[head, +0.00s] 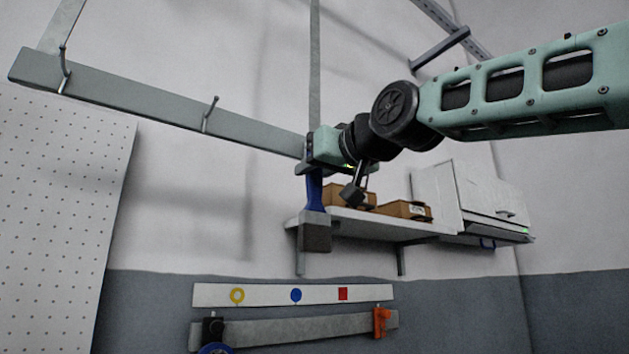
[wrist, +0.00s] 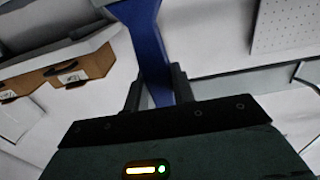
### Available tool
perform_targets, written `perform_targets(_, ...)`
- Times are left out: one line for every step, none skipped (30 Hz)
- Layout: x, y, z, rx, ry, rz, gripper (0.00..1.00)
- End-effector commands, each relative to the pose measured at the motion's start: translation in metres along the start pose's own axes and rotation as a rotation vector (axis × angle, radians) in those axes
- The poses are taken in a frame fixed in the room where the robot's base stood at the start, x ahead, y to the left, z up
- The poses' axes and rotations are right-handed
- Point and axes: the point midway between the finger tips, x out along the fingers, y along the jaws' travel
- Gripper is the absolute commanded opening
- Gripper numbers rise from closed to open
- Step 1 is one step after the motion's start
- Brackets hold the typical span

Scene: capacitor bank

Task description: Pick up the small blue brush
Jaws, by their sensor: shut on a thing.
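The small blue brush (head: 314,192) hangs from my gripper in the head view, handle up. Its wide grey head (head: 316,236) is at the bottom, in front of the wall. My gripper (head: 313,172) is shut on the upper part of the blue handle. In the wrist view the two dark fingers of my gripper (wrist: 157,88) close on either side of the blue handle (wrist: 146,38). The brush head is out of sight there.
A grey rail (head: 150,104) with hooks runs along the upper left. A shelf (head: 385,224) with brown boxes (head: 402,210) stands behind my gripper, beside a white cabinet (head: 465,200). Below are a marked label strip (head: 265,295) and a lower rail (head: 290,330) with an orange piece (head: 381,322). A pegboard (head: 60,220) is at left.

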Motion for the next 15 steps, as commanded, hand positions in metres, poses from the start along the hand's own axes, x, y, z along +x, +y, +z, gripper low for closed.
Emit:
perform_targets(-0.01,0.0,0.002,0.0,0.005,0.0,0.03)
perform_targets(-0.016,0.0,0.003,0.0,0.004,0.0,0.03)
perform_targets(-0.024,0.0,0.003,0.0,0.005,0.0,0.03)
perform_targets(-0.031,0.001,0.003,0.0,0.005,0.001,0.03)
perform_targets(-0.038,0.001,0.003,0.0,0.006,0.001,0.03)
perform_targets(-0.047,0.001,0.004,0.0,0.004,0.001,0.03)
perform_targets(-0.055,0.001,0.004,0.0,0.006,0.001,0.03)
perform_targets(-0.063,0.001,0.004,0.0,0.006,0.001,0.03)
perform_targets(-0.074,0.0,0.004,0.0,0.006,0.001,0.03)
perform_targets(-0.082,0.0,0.004,0.0,0.006,0.001,0.03)
perform_targets(-0.091,0.0,0.005,0.0,0.006,0.001,0.03)
perform_targets(-0.103,0.0,0.004,0.0,0.007,0.001,0.03)
perform_targets(-0.111,0.0,0.004,0.0,0.006,0.001,0.03)
perform_targets(-0.119,0.0,0.004,0.0,0.006,0.001,0.03)
perform_targets(-0.129,0.0,0.004,0.0,0.006,0.001,0.03)
